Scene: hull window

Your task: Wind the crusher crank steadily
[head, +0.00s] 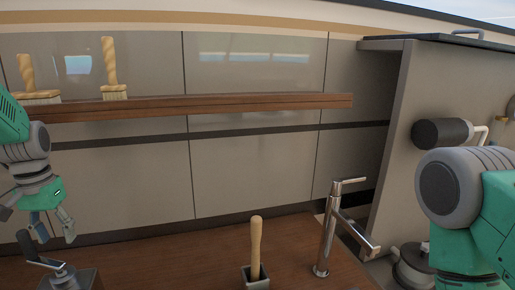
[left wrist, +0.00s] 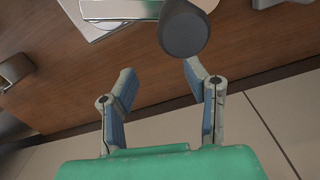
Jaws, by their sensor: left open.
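The crusher (head: 68,279) stands at the lower left of the head view, partly cut off by the frame. Its crank (head: 42,263) is a pale metal arm with a dark knob. In the left wrist view the dark round crank knob (left wrist: 183,32) shows just beyond my fingertips, nearer the right finger. My left gripper (head: 52,229) is above the crank, its blue-padded fingers pointing down. In the left wrist view the gripper (left wrist: 158,72) is open, with nothing between its fingers. My right gripper is out of view; only part of my right arm shows.
A wooden-handled tool in a small holder (head: 257,275) and a chrome tap (head: 327,242) stand on the brown counter (head: 190,262). Brushes (head: 110,72) stand on a wooden shelf (head: 230,104) above. A grey cabinet side (head: 395,130) bounds the right.

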